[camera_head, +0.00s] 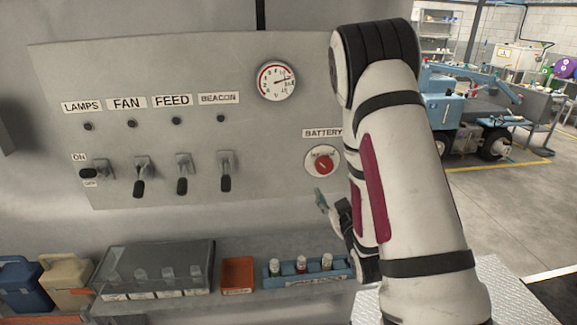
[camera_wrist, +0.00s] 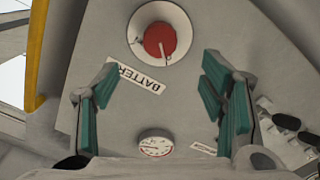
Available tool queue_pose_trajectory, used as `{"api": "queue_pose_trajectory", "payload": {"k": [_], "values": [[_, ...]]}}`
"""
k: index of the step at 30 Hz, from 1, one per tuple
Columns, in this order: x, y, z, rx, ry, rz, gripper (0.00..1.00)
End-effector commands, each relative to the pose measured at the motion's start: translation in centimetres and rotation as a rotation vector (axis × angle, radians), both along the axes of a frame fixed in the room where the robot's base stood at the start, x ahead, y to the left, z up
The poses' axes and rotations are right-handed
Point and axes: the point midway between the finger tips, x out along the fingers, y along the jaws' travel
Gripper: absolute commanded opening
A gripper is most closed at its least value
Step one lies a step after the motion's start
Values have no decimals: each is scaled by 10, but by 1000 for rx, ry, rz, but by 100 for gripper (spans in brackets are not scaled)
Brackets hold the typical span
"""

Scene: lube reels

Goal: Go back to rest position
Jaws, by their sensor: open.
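My gripper (camera_head: 328,203) is in front of the lower right of the grey control panel (camera_head: 255,130), just below the red battery knob (camera_head: 323,162). My arm hides most of the gripper in the head view. In the wrist view my gripper (camera_wrist: 165,105) is open, with its green-padded fingers wide apart and nothing between them. The red knob (camera_wrist: 160,40) shows beyond the fingers, with the BATTERY label (camera_wrist: 140,77) and the round gauge (camera_wrist: 155,144) below it. I cannot tell the exact gap to the panel.
Several lever switches (camera_head: 183,175) line the panel. Below, a shelf holds a clear-lidded case (camera_head: 155,267), an orange bin (camera_head: 238,275) and a blue rack of small bottles (camera_head: 305,270). Jugs (camera_head: 68,280) stand at left. A blue vehicle (camera_head: 455,115) stands behind at right, with open floor before it.

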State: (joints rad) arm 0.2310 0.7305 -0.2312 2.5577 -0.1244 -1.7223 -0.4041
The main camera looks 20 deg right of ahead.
Motion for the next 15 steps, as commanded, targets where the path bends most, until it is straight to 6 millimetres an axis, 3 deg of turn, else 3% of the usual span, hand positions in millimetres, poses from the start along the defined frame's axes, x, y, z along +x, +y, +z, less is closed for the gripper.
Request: {"api": "queue_pose_trajectory", "payload": {"k": [8,15], "values": [[7,3,8,27,22,-1,65],[24,23,38,168,153,-3,65]]}}
